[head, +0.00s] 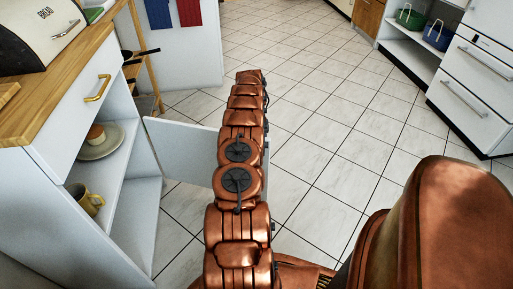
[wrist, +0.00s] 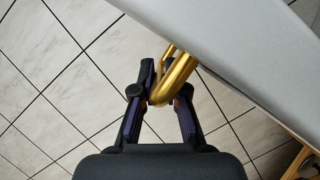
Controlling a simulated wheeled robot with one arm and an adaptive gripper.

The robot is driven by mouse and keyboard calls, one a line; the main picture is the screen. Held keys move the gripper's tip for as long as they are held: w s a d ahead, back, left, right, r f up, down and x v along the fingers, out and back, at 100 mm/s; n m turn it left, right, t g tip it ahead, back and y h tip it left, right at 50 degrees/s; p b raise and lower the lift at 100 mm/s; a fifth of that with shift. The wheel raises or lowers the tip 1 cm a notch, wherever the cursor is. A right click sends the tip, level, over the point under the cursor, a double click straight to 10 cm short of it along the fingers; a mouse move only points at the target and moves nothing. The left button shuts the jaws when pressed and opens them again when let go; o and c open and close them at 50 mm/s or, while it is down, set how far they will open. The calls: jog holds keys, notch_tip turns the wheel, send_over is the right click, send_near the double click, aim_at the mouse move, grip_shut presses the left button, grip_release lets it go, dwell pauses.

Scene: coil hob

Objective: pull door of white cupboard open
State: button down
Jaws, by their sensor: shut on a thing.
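The white cupboard (head: 40,160) stands at the left in the head view, under a wooden worktop. Its door (head: 180,148) is swung out from the body, and the shelves inside show. My copper-coloured arm hides part of the door. The door also shows in the wrist view (wrist: 240,45), as a pale panel across the upper right. A brass handle (wrist: 180,75) sticks out from the door. My gripper (wrist: 160,98) is shut on this handle, with dark fingers on both sides of it. In the head view my gripper is hidden behind my arm.
A plate with food (head: 98,143) and a yellow mug (head: 90,203) stand in the cupboard. A drawer with a brass handle (head: 98,88) is above. A bread bin (head: 40,32) stands on the worktop. White drawers (head: 468,95) are at the right. The tiled floor between is clear.

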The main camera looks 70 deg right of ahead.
jog(key=shift+w+a, duration=0.1)
jog(key=shift+w, duration=0.15)
jog(key=c, duration=1.5)
grip_release()
jog(key=shift+s, duration=0.15)
notch_tip(320, 180, up, 10)
jog(key=shift+f, duration=0.1)
